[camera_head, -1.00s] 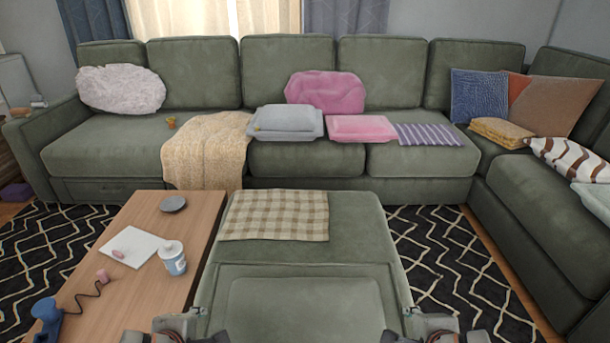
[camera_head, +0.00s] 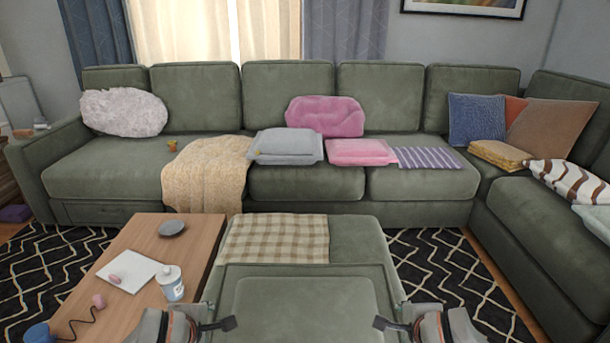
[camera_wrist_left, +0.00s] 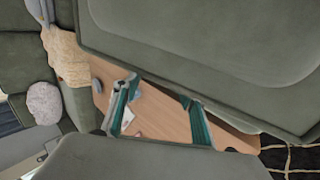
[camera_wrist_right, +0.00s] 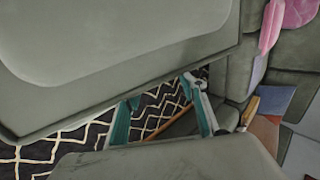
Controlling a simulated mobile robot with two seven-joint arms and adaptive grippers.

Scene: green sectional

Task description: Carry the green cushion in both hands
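The green cushion (camera_head: 305,305), with a raised panel on its face, is at the bottom centre of the head view, its near part cut off by the frame. It covers part of the green ottoman (camera_head: 355,238). My left gripper (camera_head: 222,325) is at its left side and my right gripper (camera_head: 388,323) at its right side. Each wrist view shows two teal fingers spread apart with nothing between them, beside a large green face of the cushion (camera_wrist_left: 210,35), also in the right wrist view (camera_wrist_right: 120,45). Exact contact is hard to tell.
A wooden table (camera_head: 130,245) with a white bottle (camera_head: 171,283) and a grey dish (camera_head: 172,228) stands left. A checked blanket (camera_head: 270,238) lies on the ottoman. Behind is the green sectional (camera_head: 310,182) with pillows. Patterned rug (camera_head: 445,275) shows at right.

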